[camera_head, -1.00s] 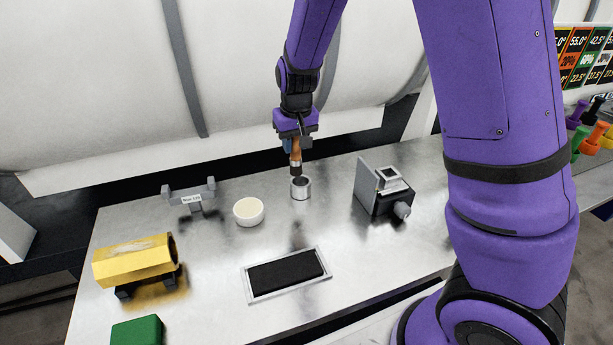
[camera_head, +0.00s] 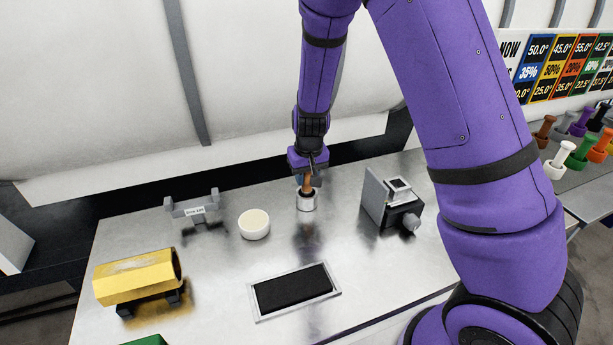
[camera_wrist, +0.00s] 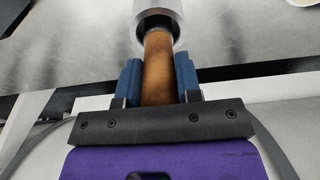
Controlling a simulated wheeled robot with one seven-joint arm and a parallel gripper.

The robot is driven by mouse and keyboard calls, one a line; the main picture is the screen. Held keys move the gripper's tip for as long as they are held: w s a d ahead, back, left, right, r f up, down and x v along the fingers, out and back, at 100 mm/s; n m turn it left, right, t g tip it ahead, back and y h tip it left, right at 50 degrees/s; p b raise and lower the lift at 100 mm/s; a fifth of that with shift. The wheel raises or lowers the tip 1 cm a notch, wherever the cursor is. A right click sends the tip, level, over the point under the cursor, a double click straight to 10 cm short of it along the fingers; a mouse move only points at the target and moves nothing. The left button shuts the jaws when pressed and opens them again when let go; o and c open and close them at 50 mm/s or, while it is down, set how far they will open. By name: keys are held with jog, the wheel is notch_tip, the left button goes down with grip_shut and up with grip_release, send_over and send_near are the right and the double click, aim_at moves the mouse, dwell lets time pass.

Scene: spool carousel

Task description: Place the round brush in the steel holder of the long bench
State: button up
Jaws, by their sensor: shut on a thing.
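My gripper (camera_head: 305,177) is above the steel holder (camera_head: 307,202) on the long bench (camera_head: 215,265). It is shut on the round brush (camera_head: 307,183), whose brown wooden handle stands about upright between the fingers. In the wrist view the brush (camera_wrist: 158,65) runs from between the blue finger pads (camera_wrist: 158,80) into the mouth of the steel holder (camera_wrist: 160,15). The brush's lower end is hidden inside the holder. I cannot tell whether it touches the bottom.
A cream bowl (camera_head: 254,224) stands left of the holder, and a grey bracket (camera_head: 194,208) farther left. A grey and black device (camera_head: 393,203) stands to the right. A black framed pad (camera_head: 293,291) and a yellow hollow block (camera_head: 138,276) lie nearer the front.

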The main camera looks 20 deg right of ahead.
jog(key=shift+f, duration=0.35)
jog(key=o, duration=0.9)
jog(key=shift+o, duration=0.2)
notch_tip(320, 180, up, 13)
jog(key=s, duration=0.2)
jog(key=s+d+r+t+y, duration=0.1)
jog(key=s+d+r, duration=0.1)
jog(key=s+r, duration=0.5)
jog(key=s+d+r+y, duration=0.1)
jog(key=s+d+r, duration=0.2)
jog(key=s+r, duration=0.35)
jog(key=s+d+r+t+h, duration=0.1)
jog(key=s+r, duration=0.1)
jog(key=s, duration=0.5)
jog(key=s+d+r+t+h, duration=0.1)
jog(key=s+r, duration=0.2)
jog(key=s, duration=0.5)
jog(key=shift+r, duration=0.2)
jog(key=shift+w, duration=0.1)
